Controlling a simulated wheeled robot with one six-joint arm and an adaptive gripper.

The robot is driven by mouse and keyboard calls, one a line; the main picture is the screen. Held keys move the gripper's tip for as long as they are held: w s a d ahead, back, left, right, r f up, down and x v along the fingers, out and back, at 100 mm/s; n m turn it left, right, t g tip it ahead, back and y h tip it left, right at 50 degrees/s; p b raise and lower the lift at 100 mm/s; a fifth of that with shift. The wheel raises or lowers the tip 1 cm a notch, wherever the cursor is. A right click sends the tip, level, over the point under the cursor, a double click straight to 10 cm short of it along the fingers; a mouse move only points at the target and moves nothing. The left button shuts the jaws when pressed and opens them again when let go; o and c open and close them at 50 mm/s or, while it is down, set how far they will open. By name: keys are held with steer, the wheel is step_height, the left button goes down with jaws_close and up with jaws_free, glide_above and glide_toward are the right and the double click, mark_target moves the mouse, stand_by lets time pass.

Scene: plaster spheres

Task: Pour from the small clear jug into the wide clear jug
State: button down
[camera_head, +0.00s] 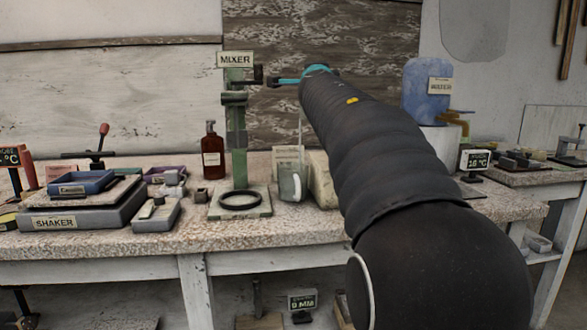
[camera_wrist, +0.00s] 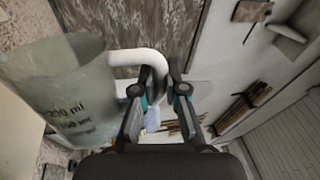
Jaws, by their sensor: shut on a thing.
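My gripper (camera_wrist: 157,92) is shut on the white handle (camera_wrist: 142,58) of a clear jug (camera_wrist: 72,92) with dark ml markings in the wrist view. Against the bench and wall there, this jug seems strongly tilted, but its exact angle and contents are unclear. In the head view my gripper (camera_head: 272,80) is high beside the mixer, and I cannot make out the held jug clearly. Another clear jug (camera_head: 289,183) stands on the bench just right of the mixer's base, below my gripper. Its contents are not readable.
The green mixer stand (camera_head: 237,150) with a dark ring (camera_head: 240,200) on its base is close to my gripper. A brown bottle (camera_head: 212,155) stands behind it. A shaker (camera_head: 85,207) is at the left. A blue water container (camera_head: 427,88) is at the right.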

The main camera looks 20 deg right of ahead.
steer(key=shift+a, duration=0.1)
stand_by(0.4)
steer(key=shift+w+a+r+n, duration=0.2)
steer(key=shift+a+n, duration=0.2)
steer(key=shift+n, duration=0.2)
steer(key=d+m, duration=0.1)
steer(key=m, duration=0.1)
steer(key=s+d+f+m+b, duration=0.1)
steer(key=d+m, duration=0.1)
steer(key=s+d+m+h, duration=0.1)
steer(key=m, duration=0.1)
steer(key=shift+s+d+f+m+g, duration=0.2)
steer(key=shift+d+f+m+g, duration=0.1)
steer(key=shift+d+f+m, duration=0.1)
steer(key=d+m+g, duration=0.1)
steer(key=m, duration=0.4)
steer(key=s+d+m+g, duration=0.1)
steer(key=m, duration=0.4)
steer(key=d+r+m+p, duration=0.1)
steer(key=m, duration=0.3)
steer(key=shift+s+d+m+g+h, duration=0.1)
steer(key=shift+s+m+g+h, duration=0.15)
steer(key=shift+m+g+h, duration=0.15)
stand_by(0.6)
